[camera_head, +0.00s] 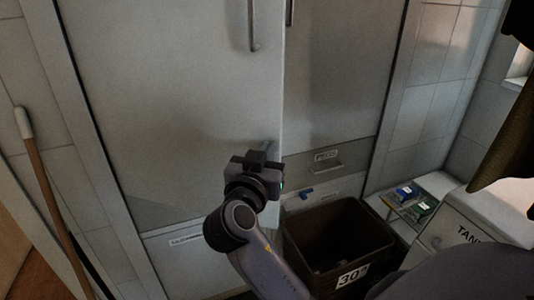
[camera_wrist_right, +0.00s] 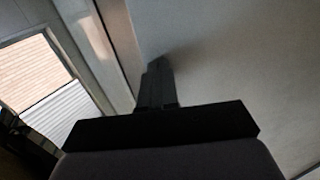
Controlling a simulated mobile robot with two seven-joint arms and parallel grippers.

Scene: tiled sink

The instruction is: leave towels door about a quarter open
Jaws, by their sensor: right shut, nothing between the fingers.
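A tall pale grey door (camera_head: 170,90) with a vertical bar handle (camera_head: 253,25) fills the left of the cabinet front. Its right edge stands out from the panel beside it, but I cannot tell how far it is open. No towels label is readable on it. My right gripper (camera_head: 262,154) is shut and empty at the lower right of this door, close to its free edge. In the right wrist view the shut fingers (camera_wrist_right: 156,82) are against or just in front of a pale panel (camera_wrist_right: 230,60); contact is unclear. My left gripper is not in view.
A second door (camera_head: 335,65) is at right, above a labelled drawer (camera_head: 325,167). A dark brown bin (camera_head: 340,228) stands below. A tray with blue and green items (camera_head: 408,202) and a white tank (camera_head: 465,225) are farther right. A wooden pole (camera_head: 50,195) leans at left.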

